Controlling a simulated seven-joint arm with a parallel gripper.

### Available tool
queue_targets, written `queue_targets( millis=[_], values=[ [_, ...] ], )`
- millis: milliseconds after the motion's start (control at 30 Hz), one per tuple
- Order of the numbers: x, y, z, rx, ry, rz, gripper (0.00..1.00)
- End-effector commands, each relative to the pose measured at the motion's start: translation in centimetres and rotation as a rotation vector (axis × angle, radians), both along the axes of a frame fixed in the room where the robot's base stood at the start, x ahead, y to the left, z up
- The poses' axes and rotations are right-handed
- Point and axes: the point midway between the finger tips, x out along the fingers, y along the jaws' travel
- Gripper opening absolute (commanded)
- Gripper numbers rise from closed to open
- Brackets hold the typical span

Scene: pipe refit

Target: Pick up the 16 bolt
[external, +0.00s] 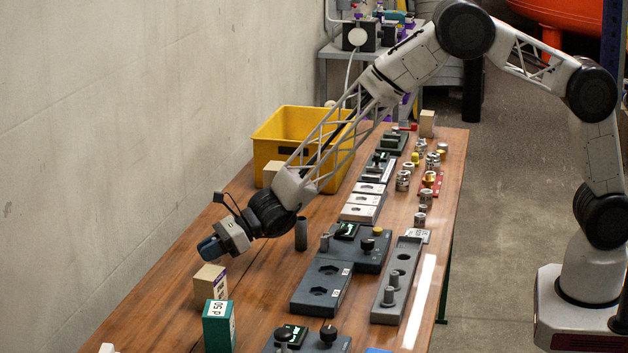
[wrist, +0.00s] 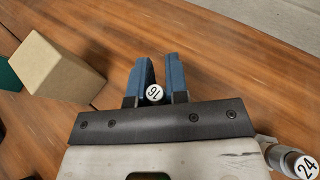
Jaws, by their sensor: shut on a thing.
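The 16 bolt (wrist: 154,93) shows in the wrist view as a round white end marked 16, between my two blue fingers. My gripper (wrist: 155,82) is shut on it. In the external view my gripper (external: 209,247) is at the left, near the cardboard-coloured block, with its fingers pointing left and down. The held bolt cannot be made out there. A grey cylinder marked 24 (wrist: 305,166) is at the lower right of the wrist view. The rest of the 16 bolt is hidden by the fingers and the gripper body.
A tan block (external: 209,284) and a teal box (external: 218,327) stand near my gripper. Dark fixture plates (external: 322,287) and a grey holed strip (external: 398,280) lie to the right. A yellow bin (external: 280,126) stands farther back.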

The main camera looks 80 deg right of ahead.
Motion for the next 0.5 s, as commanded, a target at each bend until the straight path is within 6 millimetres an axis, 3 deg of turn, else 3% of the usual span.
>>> queue_targets(
  millis=[500],
  values=[
    [-6.5, -1.8, 0.9, -0.001, 0.001, 0.0, 0.0]
  ],
)
